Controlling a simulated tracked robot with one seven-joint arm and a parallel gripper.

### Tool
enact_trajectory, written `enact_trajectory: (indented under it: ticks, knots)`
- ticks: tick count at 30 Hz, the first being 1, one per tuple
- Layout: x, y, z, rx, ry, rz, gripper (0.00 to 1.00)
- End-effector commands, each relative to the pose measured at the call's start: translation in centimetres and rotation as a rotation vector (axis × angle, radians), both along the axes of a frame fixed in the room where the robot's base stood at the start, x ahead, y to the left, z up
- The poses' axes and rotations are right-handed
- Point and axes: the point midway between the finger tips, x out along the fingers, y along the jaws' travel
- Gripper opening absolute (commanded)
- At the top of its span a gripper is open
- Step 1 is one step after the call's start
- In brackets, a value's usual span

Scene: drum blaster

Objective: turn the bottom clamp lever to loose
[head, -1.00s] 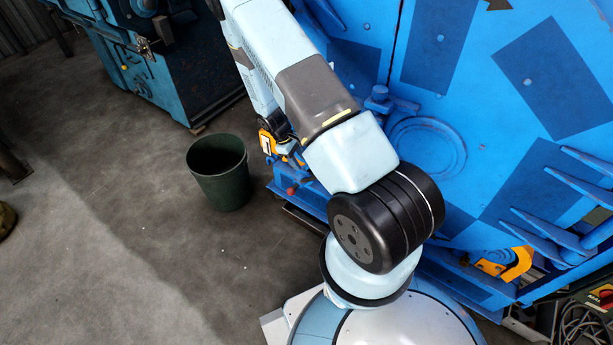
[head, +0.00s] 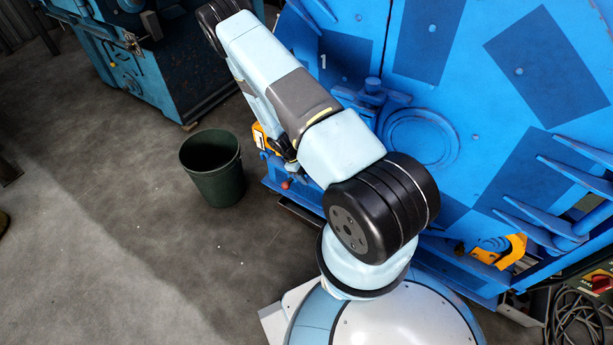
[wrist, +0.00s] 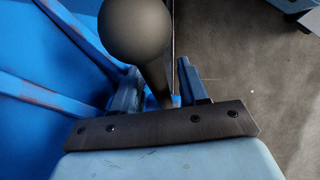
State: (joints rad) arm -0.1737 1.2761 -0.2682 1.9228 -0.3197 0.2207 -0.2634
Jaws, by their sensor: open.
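In the wrist view a dark grey ball knob (wrist: 135,30) on a stem (wrist: 157,82) fills the space ahead of my gripper (wrist: 158,76). The stem runs down between my two blue fingers, which stand apart on either side of it. The knob is beyond the fingertips. I cannot tell whether either finger touches the stem. It looks like a lever handle, but which clamp lever it is does not show. In the head view my gripper and the lever are not visible.
The blue machine (head: 440,60) with dark panels and bars fills the right. A dark green bin (head: 213,168) stands on the floor to its left. An older blue machine (head: 150,60) is behind. A cable (head: 575,320) lies at bottom right.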

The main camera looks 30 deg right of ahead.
Motion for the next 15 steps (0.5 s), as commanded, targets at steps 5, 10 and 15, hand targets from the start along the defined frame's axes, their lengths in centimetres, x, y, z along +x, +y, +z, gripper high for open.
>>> enact_trajectory:
  ticks: [5, 10, 15]
  knots:
    - [-0.21, -0.26, -0.71, 0.000, 0.000, 0.000, 0.43]
    - [-0.22, -0.29, -0.76, 0.000, 0.000, 0.000, 0.43]
    - [-0.23, -0.30, -0.74, 0.001, 0.000, -0.001, 0.36]
